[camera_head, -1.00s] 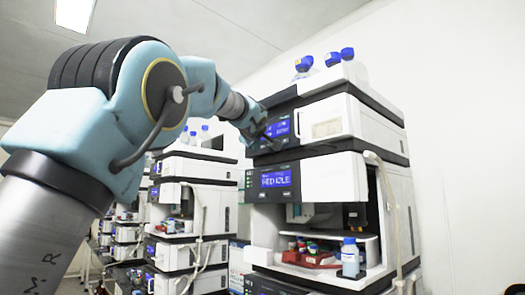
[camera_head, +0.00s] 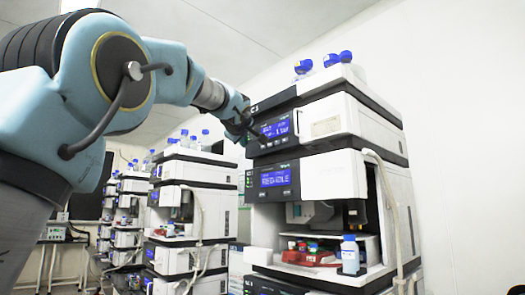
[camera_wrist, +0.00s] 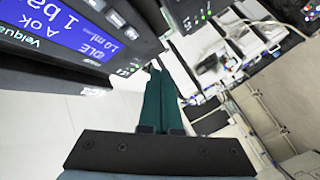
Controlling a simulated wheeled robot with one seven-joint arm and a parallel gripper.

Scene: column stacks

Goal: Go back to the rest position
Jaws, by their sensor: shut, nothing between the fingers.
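My gripper (camera_head: 250,130) is at the end of my outstretched arm, close to the left front edge of the upper module (camera_head: 325,120) of the near instrument stack. In the wrist view the gripper's two long green fingers (camera_wrist: 162,98) lie together, shut and empty. The blue display (camera_wrist: 62,28) of a module fills the upper left of that view, beside the fingertips. In the head view the fingertips are small and dark, and I cannot tell whether they touch the module.
The near stack's lower module (camera_head: 325,177) has an open bay with a red tray (camera_head: 310,258) and a blue-capped bottle (camera_head: 350,254). Blue-capped bottles (camera_head: 303,68) stand on top. More stacks (camera_head: 190,215) recede at left. A white wall (camera_head: 470,120) is at right.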

